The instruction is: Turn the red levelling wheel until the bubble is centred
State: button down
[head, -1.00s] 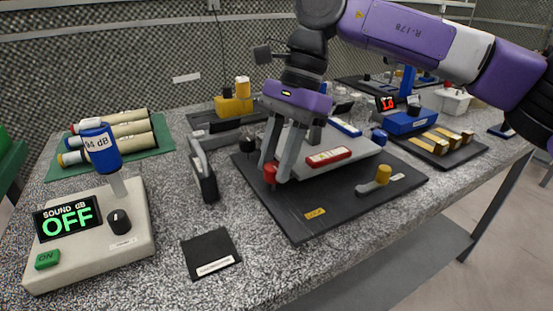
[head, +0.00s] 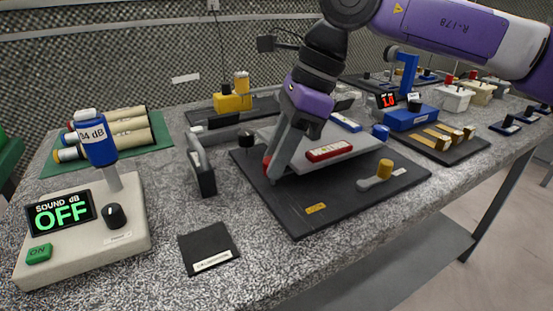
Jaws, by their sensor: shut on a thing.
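The red levelling wheel (head: 266,163) stands at the front left corner of a light grey platform on a black base plate (head: 335,205). Only a sliver of the wheel shows; my gripper's fingers hide the rest. My gripper (head: 271,172) points down and is shut on the red wheel, its fingers turned nearly edge-on to the view. A red spirit level (head: 330,151) lies on the platform's front edge; its bubble is too small to read. A blue level (head: 346,122) lies near the back right. A blue wheel (head: 380,132) and a black wheel (head: 246,138) sit at other corners.
A lever with a yellow knob (head: 385,168) is on the base plate's right. A grey upright bracket (head: 201,168) stands close left of the plate. A sound meter box (head: 130,235) and a black pad (head: 208,248) lie at front left. Blue equipment (head: 410,117) stands right.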

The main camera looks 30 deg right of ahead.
jog(key=shift+s+m+t+h+b, duration=0.1)
jog(key=shift+m+t+h+b, duration=0.35)
jog(key=shift+m+b, duration=0.8)
jog(key=shift+m+p, duration=0.35)
jog(key=shift+m, duration=0.2)
jog(key=c, duration=1.1)
grip_release()
jog(key=shift+o, duration=0.2)
